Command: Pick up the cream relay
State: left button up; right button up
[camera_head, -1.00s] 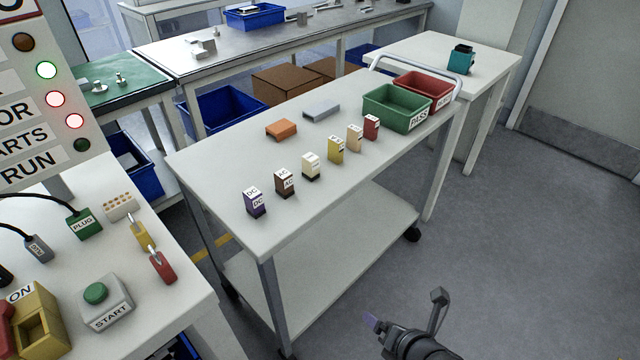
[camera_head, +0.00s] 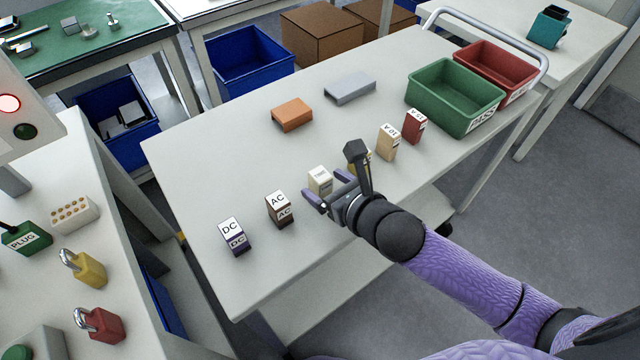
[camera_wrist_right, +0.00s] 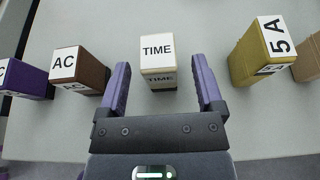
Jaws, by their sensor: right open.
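The cream relay (camera_head: 319,181), a small upright block with a label reading TIME, stands on the white cart top in a row of similar blocks. In the right wrist view the cream relay (camera_wrist_right: 159,58) is centred ahead of my right gripper. My right gripper (camera_head: 325,188) is open, with its two purple fingers apart, and holds nothing. In the wrist view the gripper's fingertips (camera_wrist_right: 160,68) appear on either side of the relay with a gap at each side. The relay's lower part is partly hidden in the head view. My left gripper is out of view.
A brown AC block (camera_wrist_right: 79,72) stands left of the relay, a yellow 5A block (camera_wrist_right: 258,55) right. The purple DC block (camera_head: 235,236), tan block (camera_head: 388,142) and red block (camera_head: 415,127) share the row. Orange (camera_head: 292,115) and grey pieces (camera_head: 350,89) lie behind; green bin (camera_head: 428,101) far right.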

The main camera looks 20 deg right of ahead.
jog(key=shift+x, duration=1.15)
grip_shut()
